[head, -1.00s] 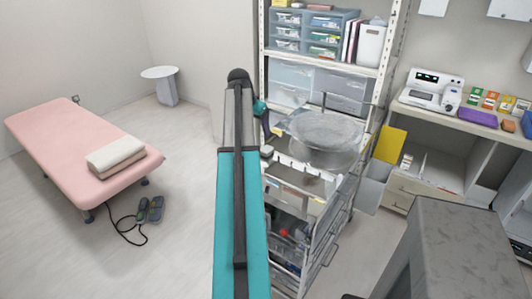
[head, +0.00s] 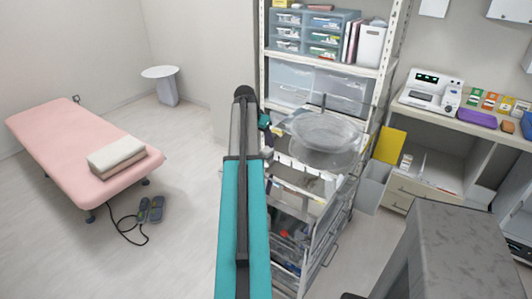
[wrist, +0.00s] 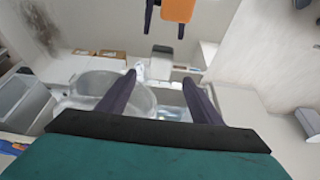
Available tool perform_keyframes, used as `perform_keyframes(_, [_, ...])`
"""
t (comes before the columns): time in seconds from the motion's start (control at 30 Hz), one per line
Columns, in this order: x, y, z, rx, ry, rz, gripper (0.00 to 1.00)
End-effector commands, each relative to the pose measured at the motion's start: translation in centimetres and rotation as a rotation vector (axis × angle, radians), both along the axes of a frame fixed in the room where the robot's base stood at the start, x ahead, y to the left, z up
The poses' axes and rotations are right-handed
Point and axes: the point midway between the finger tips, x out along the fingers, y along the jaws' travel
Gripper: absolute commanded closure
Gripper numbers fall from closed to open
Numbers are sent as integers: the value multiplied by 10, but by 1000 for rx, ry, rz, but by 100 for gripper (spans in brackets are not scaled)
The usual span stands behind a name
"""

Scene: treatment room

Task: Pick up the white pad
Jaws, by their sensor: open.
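My gripper (wrist: 158,82) is open in the wrist view, its two dark fingers spread with nothing clearly between them. In the head view it shows partly beside my arm (head: 265,127), above the left back part of the metal cart (head: 312,205). I cannot clearly make out the white pad. A small white item (wrist: 140,69) lies close to the left fingertip in the wrist view, but it is too blurred to name. A clear tray (wrist: 172,113) shows between and below the fingers. My arm hides part of the cart's left side.
A round clear basin (head: 322,132) takes up the cart top. A shelf with drawers (head: 315,40) stands behind it. A counter with a white device (head: 432,90) is at right.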

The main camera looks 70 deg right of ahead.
Motion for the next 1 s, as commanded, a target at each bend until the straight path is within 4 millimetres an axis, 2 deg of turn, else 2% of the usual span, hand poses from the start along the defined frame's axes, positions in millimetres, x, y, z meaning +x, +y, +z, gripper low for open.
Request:
perform_keyframes(0.2, [-2,-8,-18,1,0,0,41])
perform_keyframes(0.77, [-3,-11,-24,0,0,0,41])
perform_keyframes(1.0, [-3,-20,-39,1,1,0,41])
